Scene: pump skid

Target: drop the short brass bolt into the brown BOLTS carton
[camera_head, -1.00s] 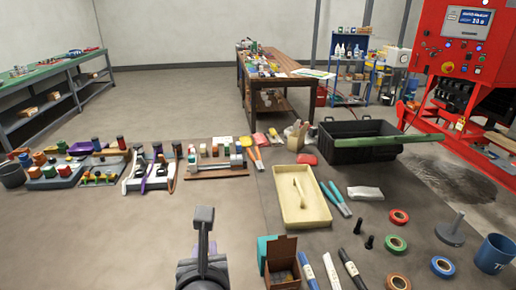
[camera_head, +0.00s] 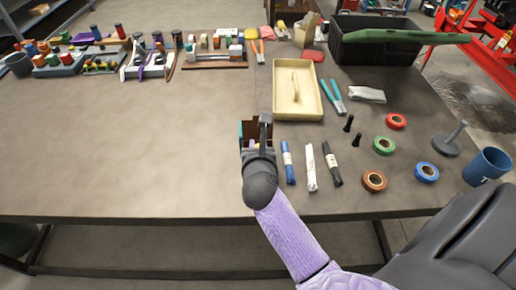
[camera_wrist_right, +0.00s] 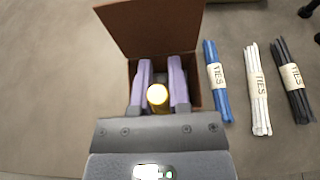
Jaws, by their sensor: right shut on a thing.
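The brown carton (camera_head: 253,129) stands on the table in front of me, its flap up. In the right wrist view its brown flap (camera_wrist_right: 150,27) rises beyond my fingers, and the dark inside shows around them. My right gripper (camera_head: 265,122) is over the carton and hides much of it. In the right wrist view the gripper (camera_wrist_right: 161,68) points at the carton's opening and is shut on the short brass bolt (camera_wrist_right: 157,96), whose bright round end shows between the fingers. Any carton label is not visible. My left gripper is not in view.
Blue (camera_head: 287,163), white (camera_head: 311,167) and black (camera_head: 332,163) tie bundles lie right of the carton. A cream tray (camera_head: 298,114) is behind it. Tape rolls, dark bolts and a blue mug (camera_head: 487,166) are farther right. The table left of the carton is clear.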

